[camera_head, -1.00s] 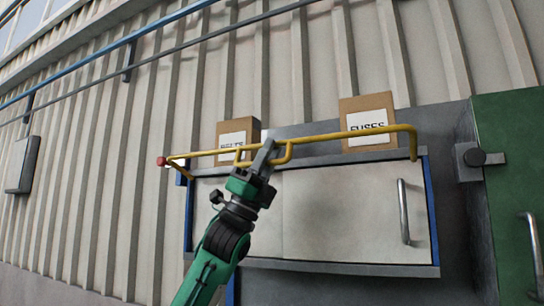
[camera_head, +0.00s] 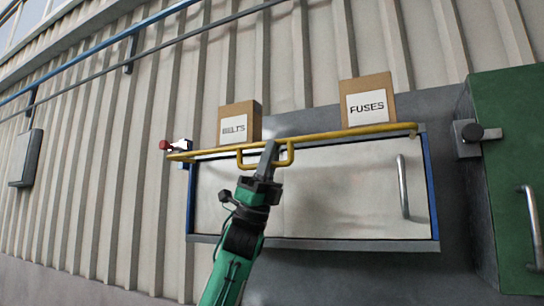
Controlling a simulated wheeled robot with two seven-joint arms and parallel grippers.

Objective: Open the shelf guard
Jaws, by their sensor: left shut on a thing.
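The shelf guard is a yellow bar (camera_head: 340,134) running along the front of the shelf top, with a small yellow loop handle (camera_head: 241,157) hanging from it left of centre. My left gripper (camera_head: 269,152) is shut on the loop handle, reaching up from below. The bar now sits low, near the shelf's top edge and below the labels of the boxes. A red knob (camera_head: 163,145) with a pale part beside it shows at the guard's left end. My right gripper is not in view.
A BELTS box (camera_head: 240,112) and a FUSES box (camera_head: 367,90) stand on top behind the guard. The cabinet's pale doors (camera_head: 340,190) with a vertical handle (camera_head: 403,187) lie below. A green cabinet (camera_head: 510,140) stands close at the right. A ribbed wall is behind.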

